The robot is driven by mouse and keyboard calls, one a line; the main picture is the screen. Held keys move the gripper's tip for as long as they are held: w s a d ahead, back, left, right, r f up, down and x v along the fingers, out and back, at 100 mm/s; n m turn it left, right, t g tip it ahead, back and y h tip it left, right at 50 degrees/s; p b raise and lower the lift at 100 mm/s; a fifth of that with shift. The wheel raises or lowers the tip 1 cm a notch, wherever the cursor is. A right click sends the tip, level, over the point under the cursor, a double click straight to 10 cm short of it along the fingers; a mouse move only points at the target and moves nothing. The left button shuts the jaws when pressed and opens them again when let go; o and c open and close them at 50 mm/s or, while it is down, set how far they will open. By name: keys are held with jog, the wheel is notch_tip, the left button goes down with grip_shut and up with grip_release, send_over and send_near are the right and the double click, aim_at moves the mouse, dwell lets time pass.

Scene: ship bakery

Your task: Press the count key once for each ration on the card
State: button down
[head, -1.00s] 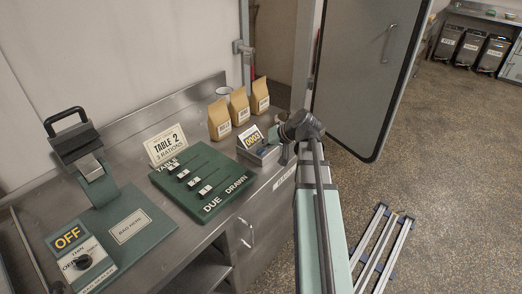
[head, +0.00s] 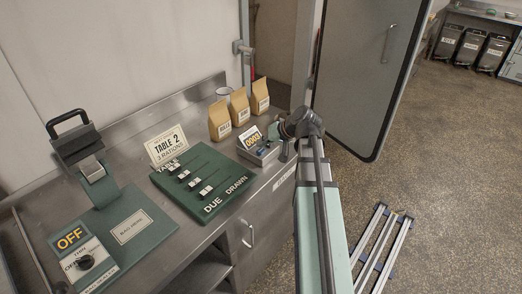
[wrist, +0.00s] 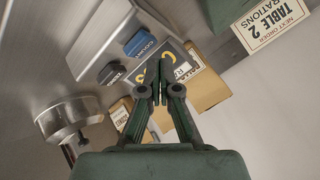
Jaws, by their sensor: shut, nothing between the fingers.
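The order card (head: 167,146) stands upright at the back of the counter and reads TABLE 2, 3 RATIONS. The small counter box (head: 258,147) sits at the counter's right end; its display seems to read 0003. In the wrist view, the blue count key (wrist: 140,42) and a dark key (wrist: 111,74), apparently marked ZERO, sit beside the display. My gripper (wrist: 163,64) is shut and empty, its tips in front of the display and to the right of both keys, with no visible contact. In the head view my wrist largely hides the gripper.
A green DUE/DRAWN board (head: 207,184) with several sliders lies left of the counter box. Paper bags (head: 239,106) stand behind it. A green device with an OFF sign (head: 70,239) is at the left. A metal cup (wrist: 66,118) is near my gripper in the wrist view.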

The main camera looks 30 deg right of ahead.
aim_at(263, 150)
jog(key=shift+r, duration=0.1)
jog(key=shift+r+p, duration=1.5)
jog(key=shift+r, duration=0.9)
